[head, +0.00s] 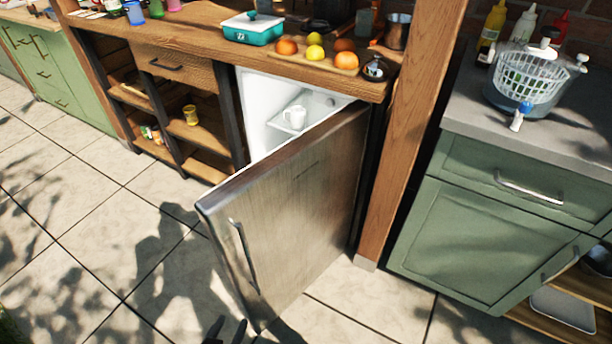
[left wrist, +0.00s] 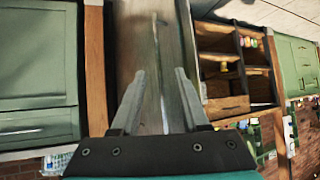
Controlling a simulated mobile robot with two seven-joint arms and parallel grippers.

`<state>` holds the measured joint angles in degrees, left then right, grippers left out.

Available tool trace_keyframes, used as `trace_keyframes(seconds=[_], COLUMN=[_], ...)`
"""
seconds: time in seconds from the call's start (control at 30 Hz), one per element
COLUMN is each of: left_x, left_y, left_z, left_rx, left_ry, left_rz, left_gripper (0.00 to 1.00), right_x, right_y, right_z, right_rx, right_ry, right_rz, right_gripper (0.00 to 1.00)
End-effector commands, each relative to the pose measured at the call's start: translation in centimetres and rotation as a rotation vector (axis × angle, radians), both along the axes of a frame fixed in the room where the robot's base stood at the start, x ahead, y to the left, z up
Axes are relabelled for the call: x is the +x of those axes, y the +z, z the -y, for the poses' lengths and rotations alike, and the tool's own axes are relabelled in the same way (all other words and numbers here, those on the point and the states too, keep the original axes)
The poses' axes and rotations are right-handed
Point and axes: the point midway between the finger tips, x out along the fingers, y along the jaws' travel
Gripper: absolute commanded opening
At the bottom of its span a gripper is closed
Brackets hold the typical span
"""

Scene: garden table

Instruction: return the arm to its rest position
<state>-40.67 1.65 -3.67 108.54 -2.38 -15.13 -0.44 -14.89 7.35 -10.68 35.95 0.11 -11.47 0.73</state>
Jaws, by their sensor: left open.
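My left gripper (head: 226,328) shows only as dark fingertips at the bottom edge of the head view, near the foot of the open fridge door (head: 290,205). In the left wrist view my left gripper (left wrist: 160,90) has its two fingers spread with nothing held between them. The metal door (left wrist: 138,40) and its handle show beyond the fingers, apart from them as far as I can tell. The rest of the left arm is out of the head view. My right gripper is in neither view.
Fruit and a teal container (head: 253,29) sit on the wooden counter (head: 200,25). A wooden post (head: 415,120) and a green cabinet (head: 490,225) stand to the right. Tiled floor at the left is clear.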

Motion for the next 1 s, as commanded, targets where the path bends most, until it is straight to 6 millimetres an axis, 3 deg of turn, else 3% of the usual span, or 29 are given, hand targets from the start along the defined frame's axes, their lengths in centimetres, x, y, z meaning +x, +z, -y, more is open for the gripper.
trace_keyframes(seconds=[0.13, 0.33, 0.9, 1.0], left_x=[0.8, 0.3, -4.6, -4.3], left_y=[1.5, 3.8, 9.6, 7.6], left_z=[0.0, -0.1, -0.5, -0.6], left_rx=[0.013, 0.033, 0.086, 0.089], left_ry=[-0.012, -0.027, -0.058, -0.059], left_rz=[-0.115, -0.279, -0.598, -0.616], left_gripper=[0.45, 0.45, 0.45, 0.45], right_x=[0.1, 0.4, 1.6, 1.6], right_y=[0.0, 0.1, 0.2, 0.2], right_z=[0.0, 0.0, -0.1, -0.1], right_rx=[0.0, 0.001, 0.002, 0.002], right_ry=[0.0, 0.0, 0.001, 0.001], right_rz=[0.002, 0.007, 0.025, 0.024], right_gripper=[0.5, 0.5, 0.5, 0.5])
